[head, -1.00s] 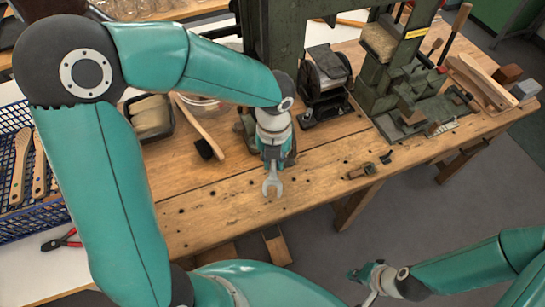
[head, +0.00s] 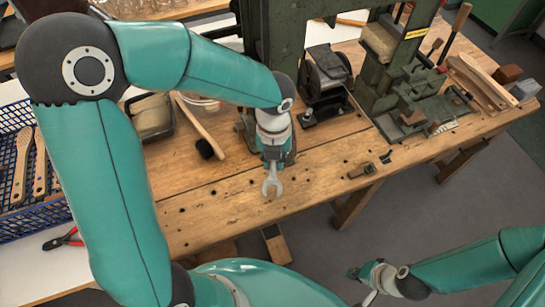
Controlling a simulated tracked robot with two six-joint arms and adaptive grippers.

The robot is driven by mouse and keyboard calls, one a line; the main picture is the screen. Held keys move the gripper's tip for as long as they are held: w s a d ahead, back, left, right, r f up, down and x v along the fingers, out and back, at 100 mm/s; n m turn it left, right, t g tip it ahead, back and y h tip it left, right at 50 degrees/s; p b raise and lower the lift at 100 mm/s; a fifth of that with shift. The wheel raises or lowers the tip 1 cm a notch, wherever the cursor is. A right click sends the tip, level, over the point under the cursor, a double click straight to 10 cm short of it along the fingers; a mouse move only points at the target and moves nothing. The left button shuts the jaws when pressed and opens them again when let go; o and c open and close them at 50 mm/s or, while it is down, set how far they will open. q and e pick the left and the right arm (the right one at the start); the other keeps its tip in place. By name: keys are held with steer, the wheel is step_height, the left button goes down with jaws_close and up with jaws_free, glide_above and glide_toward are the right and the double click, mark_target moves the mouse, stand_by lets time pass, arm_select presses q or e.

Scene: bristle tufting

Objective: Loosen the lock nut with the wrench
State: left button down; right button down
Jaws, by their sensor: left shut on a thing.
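My left gripper (head: 274,152) is shut on the wrench (head: 271,187) above the wooden bench. The wrench's open-ended jaw shows below the gripper, and the rest of it is hidden by the gripper and arm. I cannot make out the lock nut for certain. The green tufting machine (head: 272,45) stands behind the left gripper, partly hidden by my left arm.
A long-handled brush (head: 203,138) lies left of the left gripper. A black roller device (head: 325,80) stands to its right. A blue crate (head: 50,221) with wooden brush blanks and red-handled pliers (head: 64,240) are at left. The bench front (head: 225,207) is mostly clear.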

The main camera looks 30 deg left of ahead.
arm_select(q)
steer(key=shift+f, duration=0.4)
stand_by(0.8)
stand_by(0.5)
steer(key=shift+f+b, duration=0.5)
steer(key=shift+f, duration=0.15)
stand_by(0.8)
steer(key=shift+w+d, duration=0.1)
steer(key=shift+w+d+n, duration=0.3)
steer(key=shift+d+n, duration=0.25)
steer(key=shift+n, duration=0.15)
steer(key=shift+d, duration=0.1)
